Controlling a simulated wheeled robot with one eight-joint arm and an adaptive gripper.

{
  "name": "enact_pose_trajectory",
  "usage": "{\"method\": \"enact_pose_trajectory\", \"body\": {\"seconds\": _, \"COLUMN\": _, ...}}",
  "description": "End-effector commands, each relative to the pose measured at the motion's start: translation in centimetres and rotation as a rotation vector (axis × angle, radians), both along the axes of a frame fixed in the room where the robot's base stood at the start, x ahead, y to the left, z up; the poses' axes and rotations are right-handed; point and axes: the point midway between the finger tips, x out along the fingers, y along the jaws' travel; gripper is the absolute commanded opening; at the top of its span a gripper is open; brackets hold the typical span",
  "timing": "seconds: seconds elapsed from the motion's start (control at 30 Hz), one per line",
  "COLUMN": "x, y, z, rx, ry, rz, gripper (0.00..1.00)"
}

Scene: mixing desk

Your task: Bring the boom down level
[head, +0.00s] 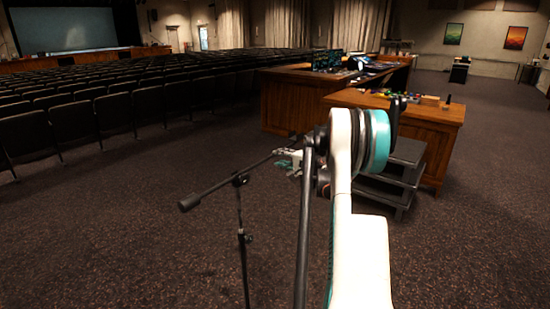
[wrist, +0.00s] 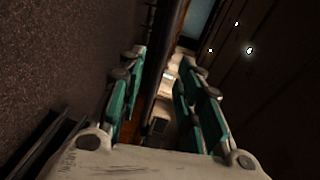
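The boom (head: 212,190) is a thin black rod on a slim black stand (head: 243,235). It slants in the head view, with its thick dark end (head: 188,204) low at the left and its other part rising right past the clamp (head: 240,180) toward my gripper (head: 290,160). My arm hides its right end. In the wrist view, a dark rod (wrist: 165,55), apparently the boom, runs lengthwise between the teal fingers of my gripper (wrist: 160,75). The fingers stand apart, wider than the rod. The rod lies nearer the left finger; contact cannot be told.
A wooden mixing desk (head: 290,100) with screens stands behind, and a nearer wooden desk part (head: 435,125) stands at right. A dark stepped unit (head: 395,180) stands beside it, behind my arm. Rows of seats (head: 70,120) fill the left. Carpet (head: 130,240) around the stand is clear.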

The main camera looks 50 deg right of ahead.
Motion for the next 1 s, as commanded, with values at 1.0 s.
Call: {"method": "enact_pose_trajectory", "body": {"seconds": 1.0, "x": -5.8, "y": 0.8, "z": 1.1, "rx": 0.0, "ry": 0.0, "rz": 0.0, "gripper": 0.32}}
